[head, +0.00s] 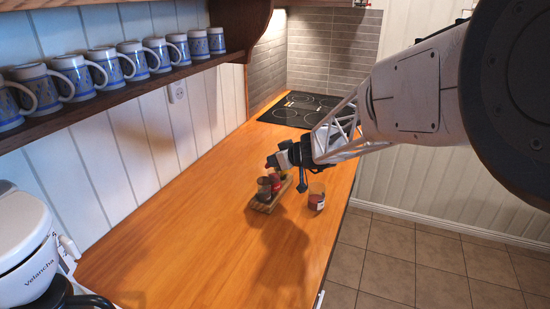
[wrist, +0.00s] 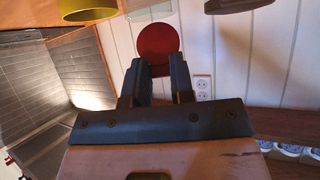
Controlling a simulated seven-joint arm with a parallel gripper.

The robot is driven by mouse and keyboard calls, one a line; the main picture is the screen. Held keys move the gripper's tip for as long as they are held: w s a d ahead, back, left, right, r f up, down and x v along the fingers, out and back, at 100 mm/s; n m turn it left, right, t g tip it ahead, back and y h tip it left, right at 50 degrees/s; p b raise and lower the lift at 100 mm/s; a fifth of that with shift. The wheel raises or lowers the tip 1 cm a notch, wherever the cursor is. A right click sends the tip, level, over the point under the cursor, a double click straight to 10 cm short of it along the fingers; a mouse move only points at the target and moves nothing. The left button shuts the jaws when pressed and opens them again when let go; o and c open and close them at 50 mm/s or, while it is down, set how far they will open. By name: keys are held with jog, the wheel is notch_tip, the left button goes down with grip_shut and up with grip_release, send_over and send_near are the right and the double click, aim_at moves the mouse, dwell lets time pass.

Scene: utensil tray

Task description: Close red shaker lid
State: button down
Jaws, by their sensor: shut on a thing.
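My gripper (head: 275,160) is low over the wooden rack of shakers in the head view, its fingers small and dark. In the wrist view the two fingers of my gripper (wrist: 160,72) are close together, with a round red lid (wrist: 158,42) at their tips. I take the fingers to be shut on this lid; their contact is partly hidden. A red shaker (head: 276,183) stands in the rack just below the gripper. It is too small to tell how the lid sits relative to it.
The wooden rack (head: 262,207) also holds a dark grey shaker (head: 264,189) and a yellowish one, partly hidden. A glass jar with red contents (head: 316,200) stands on the counter to the right. Mugs (head: 130,62) line a shelf at left. The near counter is clear.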

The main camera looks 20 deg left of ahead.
jog(key=shift+s+d+f+t+y, duration=0.1)
jog(key=shift+d+f+t+y, duration=0.25)
jog(key=shift+y, duration=0.5)
jog(key=shift+s+d+f+t+y, duration=0.15)
jog(key=shift+d+f+t+y, duration=0.2)
jog(key=shift+y, duration=0.45)
jog(key=shift+s+d+f+t+y, duration=0.1)
jog(key=shift+d+f+t+y, duration=0.25)
jog(key=shift+y, duration=0.5)
jog(key=shift+a, duration=0.1)
